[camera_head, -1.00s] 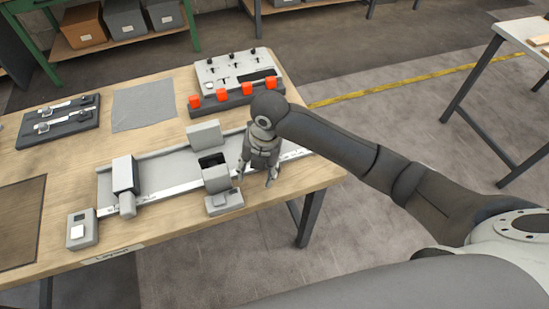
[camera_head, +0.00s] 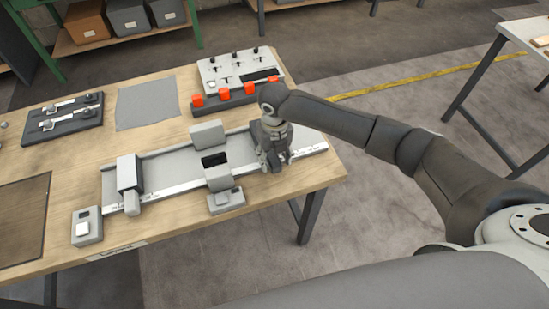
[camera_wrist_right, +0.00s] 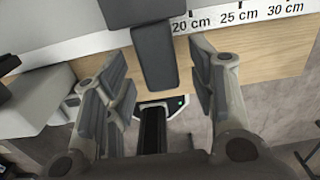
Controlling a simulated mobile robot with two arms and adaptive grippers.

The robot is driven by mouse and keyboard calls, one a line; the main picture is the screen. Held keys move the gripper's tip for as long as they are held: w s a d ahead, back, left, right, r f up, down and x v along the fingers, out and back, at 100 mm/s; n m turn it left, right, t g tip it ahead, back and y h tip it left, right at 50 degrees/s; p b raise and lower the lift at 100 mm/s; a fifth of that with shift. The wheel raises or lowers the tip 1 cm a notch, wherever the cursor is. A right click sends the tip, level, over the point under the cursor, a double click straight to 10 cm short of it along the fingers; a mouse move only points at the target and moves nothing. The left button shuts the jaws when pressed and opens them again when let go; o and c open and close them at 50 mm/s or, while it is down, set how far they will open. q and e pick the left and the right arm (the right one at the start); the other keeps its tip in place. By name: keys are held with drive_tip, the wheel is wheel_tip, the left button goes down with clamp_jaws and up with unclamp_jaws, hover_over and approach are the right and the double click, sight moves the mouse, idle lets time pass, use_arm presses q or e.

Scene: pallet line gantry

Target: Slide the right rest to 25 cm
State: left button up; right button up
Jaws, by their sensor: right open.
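The right rest (camera_wrist_right: 140,10) is a dark grey block on the rail in the right wrist view, with a handle (camera_wrist_right: 158,55) sticking out over the front edge. Its right side is close to the 20 cm mark on the white scale (camera_wrist_right: 240,17); the 25 and 30 cm marks are clear to its right. My right gripper (camera_wrist_right: 160,90) is open, its fingers on either side of the handle, with gaps showing. In the head view my right gripper (camera_head: 275,162) is over the right part of the rail (camera_head: 310,142) and largely hides the rest. My left gripper is not in view.
A grey housing (camera_head: 217,178) stands mid-rail, left of my right gripper. A similar rest (camera_head: 127,173) sits at the rail's left part. A grey button box (camera_head: 87,227) is at the front left. A panel with red blocks (camera_head: 222,97) lies behind. The rail's right end is free.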

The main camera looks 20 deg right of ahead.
drive_tip(key=shift+f, duration=1.1)
clamp_jaws()
